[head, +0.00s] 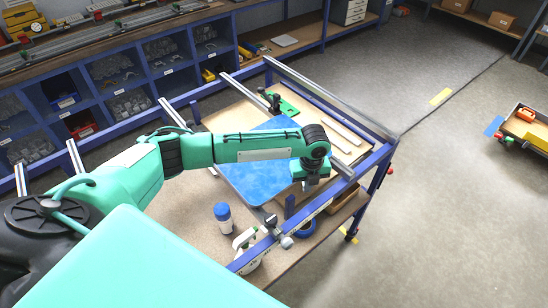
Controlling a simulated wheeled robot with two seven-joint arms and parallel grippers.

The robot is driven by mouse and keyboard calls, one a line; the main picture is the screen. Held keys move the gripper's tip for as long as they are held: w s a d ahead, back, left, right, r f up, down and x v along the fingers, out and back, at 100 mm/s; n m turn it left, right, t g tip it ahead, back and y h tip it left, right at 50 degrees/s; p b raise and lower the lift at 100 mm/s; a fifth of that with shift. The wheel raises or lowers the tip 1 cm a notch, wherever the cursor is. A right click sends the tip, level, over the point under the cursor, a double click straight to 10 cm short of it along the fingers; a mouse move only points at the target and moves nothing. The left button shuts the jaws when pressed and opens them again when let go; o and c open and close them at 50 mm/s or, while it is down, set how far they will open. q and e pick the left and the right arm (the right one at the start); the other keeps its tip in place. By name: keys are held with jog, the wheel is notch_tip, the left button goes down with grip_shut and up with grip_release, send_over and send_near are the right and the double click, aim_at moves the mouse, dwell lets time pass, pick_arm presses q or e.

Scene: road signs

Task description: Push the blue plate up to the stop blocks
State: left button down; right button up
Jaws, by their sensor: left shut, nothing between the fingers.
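The blue plate (250,182) lies flat on the wooden top of the blue-framed table, partly hidden under my left forearm. My left gripper (306,186) is shut and empty, pointing down at the right edge of the plate. I cannot tell whether its tips touch the plate. My right gripper is not in view.
A blue-capped bottle (223,216) and a white spray bottle (245,240) stand near the front rail. A black clamp on a green base (287,105) and pale wood strips (340,130) lie behind. Metal rails cross the table. Blue shelving stands at the back left.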

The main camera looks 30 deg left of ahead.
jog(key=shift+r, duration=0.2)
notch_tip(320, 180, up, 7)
jog(key=p, duration=0.7)
dwell(0.4)
